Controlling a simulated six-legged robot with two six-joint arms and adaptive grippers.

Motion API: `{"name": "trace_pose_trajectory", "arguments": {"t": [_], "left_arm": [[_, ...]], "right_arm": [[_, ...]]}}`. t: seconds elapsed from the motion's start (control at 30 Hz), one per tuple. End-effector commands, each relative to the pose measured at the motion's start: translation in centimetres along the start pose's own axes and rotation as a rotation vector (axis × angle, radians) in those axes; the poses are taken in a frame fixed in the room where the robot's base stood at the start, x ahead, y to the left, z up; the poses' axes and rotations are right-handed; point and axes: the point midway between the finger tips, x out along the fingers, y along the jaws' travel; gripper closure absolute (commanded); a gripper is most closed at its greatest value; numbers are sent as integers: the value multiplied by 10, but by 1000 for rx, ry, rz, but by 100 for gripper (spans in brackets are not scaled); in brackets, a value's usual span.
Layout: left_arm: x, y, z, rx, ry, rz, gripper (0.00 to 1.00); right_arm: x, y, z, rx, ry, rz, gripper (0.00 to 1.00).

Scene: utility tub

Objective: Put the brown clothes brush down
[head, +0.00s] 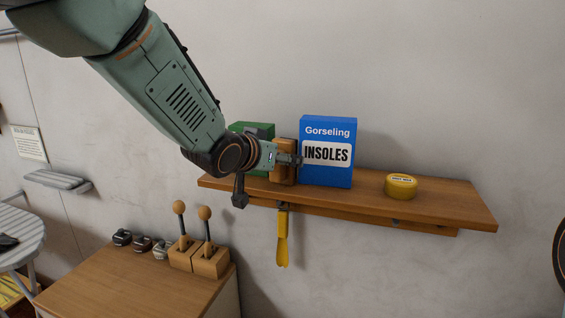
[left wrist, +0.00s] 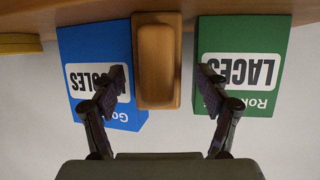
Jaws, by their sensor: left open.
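The brown clothes brush (left wrist: 157,62) stands upright on the wooden shelf (head: 440,198), between a blue insoles box (head: 327,170) and a green laces box (left wrist: 245,60). In the head view the brush (head: 285,146) is partly hidden by my left gripper (head: 291,160). In the left wrist view, which is upside down, my left gripper (left wrist: 162,80) is open, with one finger on each side of the brush. Gaps show between the fingers and the brush. The fingers overlap the boxes in that view; contact cannot be told. My right gripper is not in view.
A yellow round tin (head: 401,187) sits on the shelf to the right, with free shelf around it. A yellow shoehorn (head: 282,240) hangs below the shelf. Wooden blocks with ball-topped rods (head: 209,262) and small dark-topped items (head: 142,243) stand on a lower cabinet (head: 130,288).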

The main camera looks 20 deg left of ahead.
Motion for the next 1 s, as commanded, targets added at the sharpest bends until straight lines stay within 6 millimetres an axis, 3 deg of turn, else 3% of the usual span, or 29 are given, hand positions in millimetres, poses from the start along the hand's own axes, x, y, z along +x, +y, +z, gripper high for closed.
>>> {"name": "trace_pose_trajectory", "arguments": {"t": [0.8, 1.0], "left_arm": [[0, 0, 1, 0, -3, 0, 92], [-1, 0, 0, 0, -2, 0, 93]], "right_arm": [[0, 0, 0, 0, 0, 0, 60], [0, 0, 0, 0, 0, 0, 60]]}}
